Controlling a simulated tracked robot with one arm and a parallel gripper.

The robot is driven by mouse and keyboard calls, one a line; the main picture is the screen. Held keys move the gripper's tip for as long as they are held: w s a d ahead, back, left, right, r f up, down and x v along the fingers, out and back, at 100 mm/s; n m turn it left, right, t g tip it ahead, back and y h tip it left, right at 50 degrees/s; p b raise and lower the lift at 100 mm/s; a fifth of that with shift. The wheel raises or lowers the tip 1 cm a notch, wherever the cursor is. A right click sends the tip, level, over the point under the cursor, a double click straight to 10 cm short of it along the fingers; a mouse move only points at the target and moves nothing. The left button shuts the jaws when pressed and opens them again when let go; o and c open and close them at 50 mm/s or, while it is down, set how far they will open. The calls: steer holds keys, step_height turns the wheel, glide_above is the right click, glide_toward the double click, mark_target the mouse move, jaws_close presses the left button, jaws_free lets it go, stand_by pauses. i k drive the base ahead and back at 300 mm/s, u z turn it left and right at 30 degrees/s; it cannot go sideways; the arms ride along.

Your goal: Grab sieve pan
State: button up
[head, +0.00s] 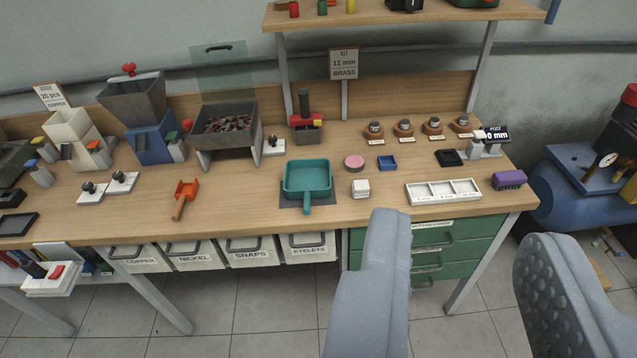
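The teal pan with a short handle (308,177), which looks like the sieve pan, lies on a dark square mat (288,202) near the front edge of the wooden workbench. Its handle points toward me. My gripper (455,240) shows as two grey fingers at the lower right, spread wide apart with nothing between them. It is in front of the bench, to the right of the pan and apart from it. The fingers cover part of the green drawers and the floor.
An orange scoop (185,195) lies left of the pan; a pink disc (354,161), a white block (360,189) and a white tray (412,195) lie to its right. A metal hopper (225,122) stands behind left. A shelf (420,14) overhangs the back. Labelled bins (250,255) hang below.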

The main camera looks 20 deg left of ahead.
mark_target(305, 180)
steer(key=i, duration=0.9)
steer(key=u, duration=0.05)
